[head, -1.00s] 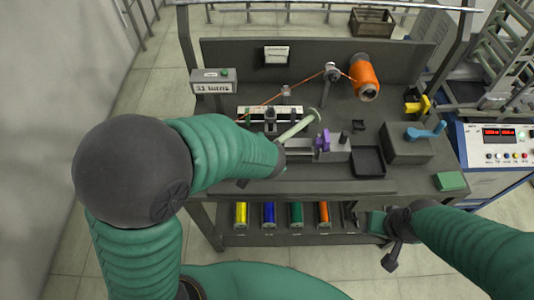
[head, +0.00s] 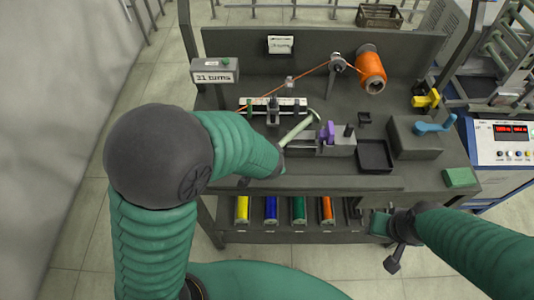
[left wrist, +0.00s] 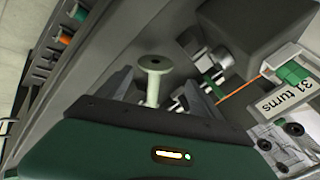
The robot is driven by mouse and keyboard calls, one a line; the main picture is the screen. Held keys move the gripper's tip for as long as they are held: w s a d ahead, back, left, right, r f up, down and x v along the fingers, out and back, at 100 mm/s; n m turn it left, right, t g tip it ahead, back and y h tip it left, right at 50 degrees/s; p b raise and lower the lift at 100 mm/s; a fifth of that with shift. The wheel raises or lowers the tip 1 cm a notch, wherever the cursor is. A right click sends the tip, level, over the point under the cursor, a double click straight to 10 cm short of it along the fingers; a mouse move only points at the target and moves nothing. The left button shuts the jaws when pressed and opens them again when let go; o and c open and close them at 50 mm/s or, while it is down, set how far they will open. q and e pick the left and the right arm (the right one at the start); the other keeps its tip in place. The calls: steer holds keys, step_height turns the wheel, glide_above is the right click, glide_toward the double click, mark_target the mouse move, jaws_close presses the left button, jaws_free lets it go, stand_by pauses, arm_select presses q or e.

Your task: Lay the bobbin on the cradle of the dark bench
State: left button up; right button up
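The pale green bobbin (head: 298,131) is in my left gripper (head: 281,162), tilted above the front part of the dark bench (head: 350,189). In the left wrist view the bobbin (left wrist: 153,76) stands between the two dark fingers, its round flange pointing away from me; the contact is hard to see. A grey block with a purple clamp (head: 328,132) is right of the bobbin. A small dark bracket (head: 364,119) sits farther right; I cannot tell which part is the cradle. My right gripper (head: 380,224) is low at the bench's front right, its fingers unclear.
An orange wire spool (head: 371,70) feeds a strand across the bench to the left. A dark tray (head: 375,156), a blue-handled box (head: 414,138) and a green block (head: 460,177) are at right. Coloured spools (head: 270,210) fill the shelf below.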

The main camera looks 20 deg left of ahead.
arm_select(q)
steer(key=shift+s+a, duration=0.1)
steer(key=shift+a, duration=0.5)
steer(key=shift+r+p, duration=0.35)
steer(key=shift+p, duration=0.1)
steer(key=d+p+v, duration=0.1)
steer(key=p+v, duration=0.3)
steer(key=v, duration=0.7)
steer(key=s+a+f+n+g+h, duration=0.2)
steer(key=s+a+f+n+g, duration=0.2)
steer(key=s+a+n, duration=0.4)
arm_select(e)
steer(key=r, duration=0.5)
steer(key=shift+a, duration=0.4)
arm_select(q)
steer(key=shift+s, duration=0.1)
